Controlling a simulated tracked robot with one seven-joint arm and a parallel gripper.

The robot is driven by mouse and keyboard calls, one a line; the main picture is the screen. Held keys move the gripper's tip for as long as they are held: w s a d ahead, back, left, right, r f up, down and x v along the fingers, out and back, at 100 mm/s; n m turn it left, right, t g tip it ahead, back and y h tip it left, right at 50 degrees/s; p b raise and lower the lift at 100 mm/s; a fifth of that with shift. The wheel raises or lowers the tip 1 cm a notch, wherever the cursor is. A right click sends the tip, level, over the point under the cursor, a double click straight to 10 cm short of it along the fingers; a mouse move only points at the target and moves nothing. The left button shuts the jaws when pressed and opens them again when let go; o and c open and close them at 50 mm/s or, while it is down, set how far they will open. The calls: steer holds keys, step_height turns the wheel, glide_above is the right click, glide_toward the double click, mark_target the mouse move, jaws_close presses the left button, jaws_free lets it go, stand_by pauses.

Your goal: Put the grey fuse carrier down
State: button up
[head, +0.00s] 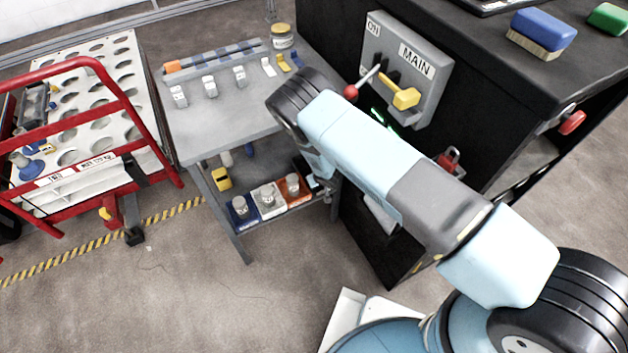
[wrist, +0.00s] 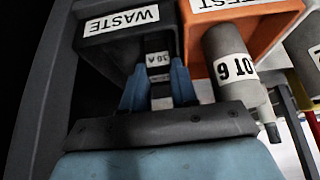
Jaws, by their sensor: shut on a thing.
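My gripper (wrist: 158,78) shows in the wrist view with its two blue fingers shut on the grey fuse carrier (wrist: 157,60), a small dark grey piece with a white label that seems to read 30 A. It is right by the labelled wall of the black WASTE bin (wrist: 95,50); I cannot tell whether it touches the bin or is inside it. In the head view my arm reaches down beside the right end of the grey bench (head: 225,125), and it largely hides the gripper and the carrier.
An orange TEST bin (wrist: 262,38) adjoins the black bin, with a grey cylinder (wrist: 228,55) in front of it. Blue (head: 243,213) and white bins stand farther left on the lower shelf. A black cabinet (head: 375,235) stands close on the right.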

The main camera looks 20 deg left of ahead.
steer(key=o, duration=1)
steer(key=v, duration=1.2)
steer(key=shift+r, duration=0.1)
